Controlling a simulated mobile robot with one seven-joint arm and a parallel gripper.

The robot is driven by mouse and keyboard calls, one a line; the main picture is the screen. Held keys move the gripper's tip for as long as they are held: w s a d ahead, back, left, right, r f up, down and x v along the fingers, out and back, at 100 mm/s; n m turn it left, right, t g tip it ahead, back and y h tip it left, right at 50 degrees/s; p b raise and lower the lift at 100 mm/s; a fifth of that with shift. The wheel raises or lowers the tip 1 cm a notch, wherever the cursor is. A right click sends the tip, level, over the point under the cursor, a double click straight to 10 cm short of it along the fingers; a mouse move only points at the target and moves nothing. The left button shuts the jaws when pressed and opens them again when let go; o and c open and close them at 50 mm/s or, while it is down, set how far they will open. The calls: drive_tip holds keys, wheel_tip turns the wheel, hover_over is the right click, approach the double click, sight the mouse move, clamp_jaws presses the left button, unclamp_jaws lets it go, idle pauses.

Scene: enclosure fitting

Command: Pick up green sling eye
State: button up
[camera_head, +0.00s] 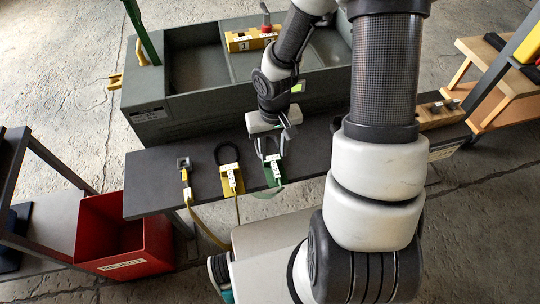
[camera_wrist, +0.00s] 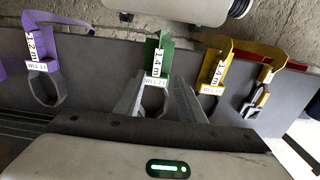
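The green sling eye (camera_head: 273,172) lies at the front edge of the dark shelf, with a white label and a dark loop. In the wrist view the green sling eye (camera_wrist: 155,62) is upper middle, its grey loop between my gripper's fingers. My gripper (camera_head: 286,143) hangs just above and behind it in the head view. In the wrist view my gripper (camera_wrist: 157,85) is open, one finger on each side of the loop. I see a gap beside the loop, but cannot tell the exact height above it.
Two yellow sling eyes (camera_head: 230,178) (camera_head: 186,175) lie left of the green one. A purple sling eye (camera_wrist: 42,65) shows in the wrist view. A red bin (camera_head: 125,235) stands front left. A grey tub (camera_head: 160,115) with a yellow block (camera_head: 250,39) is behind the shelf.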

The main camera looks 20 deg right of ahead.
sight(275, 167)
drive_tip(key=f, duration=0.2)
drive_tip(key=f+b, duration=0.1)
drive_tip(key=f, duration=0.5)
drive_tip(key=shift+d+f+b, duration=0.2)
drive_tip(key=shift+d+b, duration=0.1)
drive_tip(key=shift+b, duration=0.05)
clamp_jaws()
